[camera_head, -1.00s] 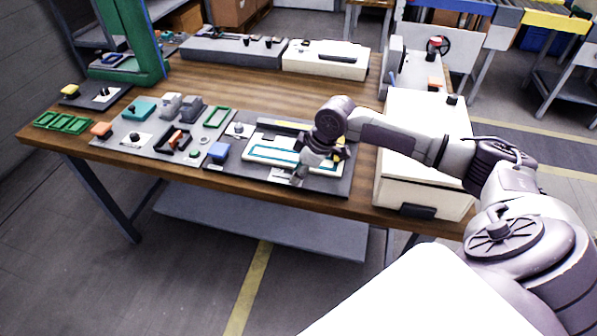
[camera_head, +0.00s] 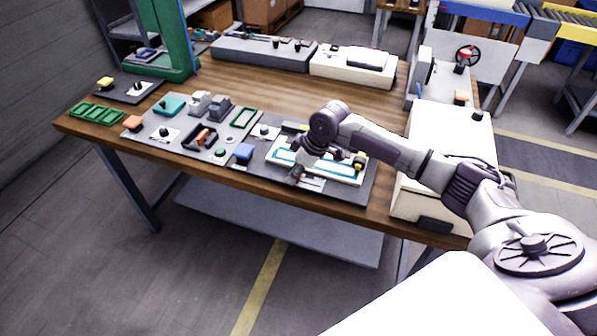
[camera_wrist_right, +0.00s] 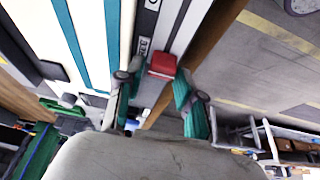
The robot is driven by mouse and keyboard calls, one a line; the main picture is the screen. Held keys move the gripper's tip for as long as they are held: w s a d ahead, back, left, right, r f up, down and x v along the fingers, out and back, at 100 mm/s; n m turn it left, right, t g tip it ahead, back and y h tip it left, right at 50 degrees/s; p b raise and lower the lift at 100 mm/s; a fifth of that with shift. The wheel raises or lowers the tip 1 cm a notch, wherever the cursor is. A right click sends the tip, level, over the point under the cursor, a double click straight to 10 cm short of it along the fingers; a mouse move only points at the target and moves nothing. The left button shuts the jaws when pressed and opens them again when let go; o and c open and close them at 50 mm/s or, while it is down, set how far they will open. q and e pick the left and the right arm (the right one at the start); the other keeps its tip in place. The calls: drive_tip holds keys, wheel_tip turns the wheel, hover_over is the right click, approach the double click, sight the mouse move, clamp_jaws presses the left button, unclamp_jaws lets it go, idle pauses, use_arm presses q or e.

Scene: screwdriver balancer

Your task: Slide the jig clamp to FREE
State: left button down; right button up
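The jig (camera_head: 345,172) is a white plate with a teal outline on a dark base near the table's front edge. My right gripper (camera_head: 298,174) is over its front left part, pointing down. In the right wrist view, the two teal-padded fingers of this gripper (camera_wrist_right: 156,100) stand apart. A red block (camera_wrist_right: 162,66), which looks like the clamp's handle, shows beyond and between them on a grey strip. I cannot tell whether a finger touches it. Small labels (camera_wrist_right: 143,47) beside it are too small to read. My left gripper is not in view.
A white box (camera_head: 440,150) stands close on the right, beneath my right arm. The wooden tabletop (camera_head: 270,88) behind is mostly clear.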

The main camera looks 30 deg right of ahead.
drive_tip(key=v, duration=1.2)
drive_tip(key=shift+w+a+f, duration=0.1)
